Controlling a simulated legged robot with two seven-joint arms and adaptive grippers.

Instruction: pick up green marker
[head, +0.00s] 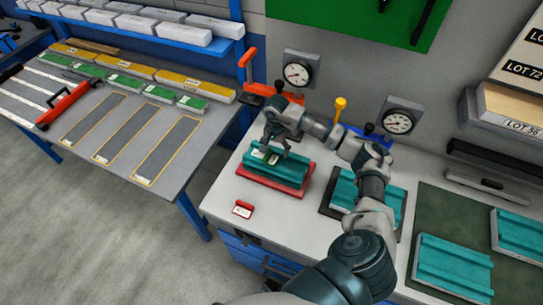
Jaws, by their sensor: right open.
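My right gripper (275,148) is at the end of my arm, which comes in from the lower right. It points down over a teal ribbed block (292,172) on a red base (270,186). Its fingers are apart just above small pieces on top of the block. One small dark green piece (273,158) there may be the green marker, but it is too small to be sure. Whether the fingertips touch it I cannot tell. My left gripper is not in view.
A second teal block (345,190) sits on a dark base, partly behind my arm. More teal panels (452,263) lie on a green mat at right. A red-edged tag (242,209) lies in front. Gauges (298,74) stand behind. A left bench holds green and yellow packs (159,93).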

